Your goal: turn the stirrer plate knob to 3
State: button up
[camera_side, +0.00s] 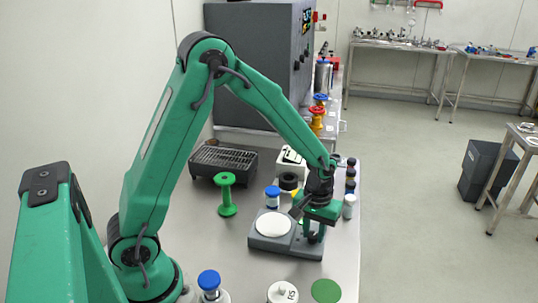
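The stirrer plate (270,244) is a low dark grey box with a round white top plate (273,225). It stands on the steel bench, right of the picture's middle. My gripper (311,236) points down at the right-hand part of the stirrer plate, beside the white top. The knob and its scale cannot be made out; my gripper covers that part. I cannot tell whether the fingers touch anything or how far apart they are.
A green spool-shaped stand (227,196) and a blue-capped bottle (272,197) stand behind the stirrer plate. Several small bottles (350,180) line the bench's right edge. In front are another blue-capped bottle (210,285), a white lidded jar (282,293) and a green disc (326,291).

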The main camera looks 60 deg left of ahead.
aim_at(313, 235)
jog(key=shift+c, duration=1.3)
jog(key=shift+n, duration=0.5)
jog(key=o, duration=1)
jog(key=shift+r, duration=0.2)
jog(key=shift+r, duration=3.75)
